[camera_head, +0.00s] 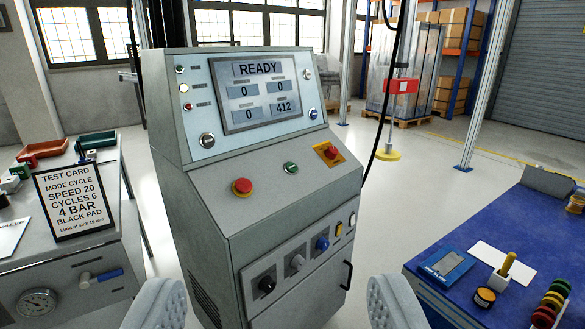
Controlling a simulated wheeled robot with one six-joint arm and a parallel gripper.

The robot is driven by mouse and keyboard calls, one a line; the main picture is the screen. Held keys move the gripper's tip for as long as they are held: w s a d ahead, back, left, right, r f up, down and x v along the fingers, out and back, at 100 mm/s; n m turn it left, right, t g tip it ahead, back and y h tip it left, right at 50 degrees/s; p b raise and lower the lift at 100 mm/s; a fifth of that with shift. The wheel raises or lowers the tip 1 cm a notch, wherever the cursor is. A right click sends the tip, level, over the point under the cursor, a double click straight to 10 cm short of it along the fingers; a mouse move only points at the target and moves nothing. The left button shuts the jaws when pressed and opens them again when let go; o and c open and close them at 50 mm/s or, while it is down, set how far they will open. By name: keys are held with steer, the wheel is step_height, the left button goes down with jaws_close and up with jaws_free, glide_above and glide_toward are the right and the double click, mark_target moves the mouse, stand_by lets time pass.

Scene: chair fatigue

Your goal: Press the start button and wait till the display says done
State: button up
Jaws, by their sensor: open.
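The grey control console (215,190) stands in the middle of the view. Its display (262,90) reads READY, with boxes showing 0, 0, 0 and 412. A green button (290,168) sits on the sloped panel, between a red mushroom button (242,186) on the left and a red switch on a yellow plate (329,152) on the right. No label on the green button is legible. My gripper (275,308) is at the bottom edge, its two grey fingers wide apart and empty. It is in front of the console, apart from the buttons.
A test card (76,202) stands on the left bench, reading speed 20, cycles 6, 4 bar, black pad. Black, grey and blue knobs (297,262) are on the console's lower front. A blue-topped bench (450,225) with small items is at the right. Open floor lies behind.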

jaws_close()
stand_by(1.4)
